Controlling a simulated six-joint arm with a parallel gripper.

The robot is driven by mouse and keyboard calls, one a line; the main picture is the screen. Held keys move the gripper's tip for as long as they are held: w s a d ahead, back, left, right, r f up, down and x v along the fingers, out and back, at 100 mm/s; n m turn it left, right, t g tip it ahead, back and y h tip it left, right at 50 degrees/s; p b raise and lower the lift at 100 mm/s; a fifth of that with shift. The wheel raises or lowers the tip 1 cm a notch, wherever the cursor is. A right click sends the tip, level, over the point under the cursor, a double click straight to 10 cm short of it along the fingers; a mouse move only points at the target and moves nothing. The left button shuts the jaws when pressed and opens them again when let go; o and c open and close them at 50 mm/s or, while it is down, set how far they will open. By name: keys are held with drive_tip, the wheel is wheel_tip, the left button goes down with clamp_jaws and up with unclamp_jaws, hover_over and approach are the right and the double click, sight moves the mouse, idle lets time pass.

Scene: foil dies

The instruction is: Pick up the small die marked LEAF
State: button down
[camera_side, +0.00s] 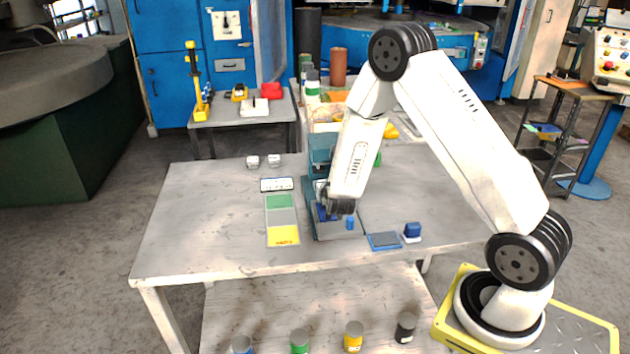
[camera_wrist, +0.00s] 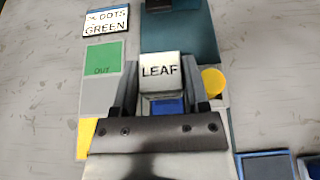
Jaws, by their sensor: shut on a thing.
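The small pale die marked LEAF (camera_wrist: 159,72) sits between the two dark fingers of my gripper (camera_wrist: 161,84) in the wrist view, its lettered face toward the camera. My gripper is shut on it. In the side view my gripper (camera_side: 338,203) is low over the base of the teal press (camera_side: 321,152), and I cannot make out the die there. A blue patch (camera_wrist: 167,106) shows just below the die in the wrist view.
Two small pale dice (camera_side: 263,161) stand at the back left of the table. A lettered card (camera_side: 276,184) and a green, grey and yellow strip (camera_side: 281,217) lie left of the press. A blue pad (camera_side: 384,240) and blue stamp (camera_side: 412,231) lie right. The table's left side is clear.

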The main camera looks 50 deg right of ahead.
drive_tip(key=shift+r, duration=2.5)
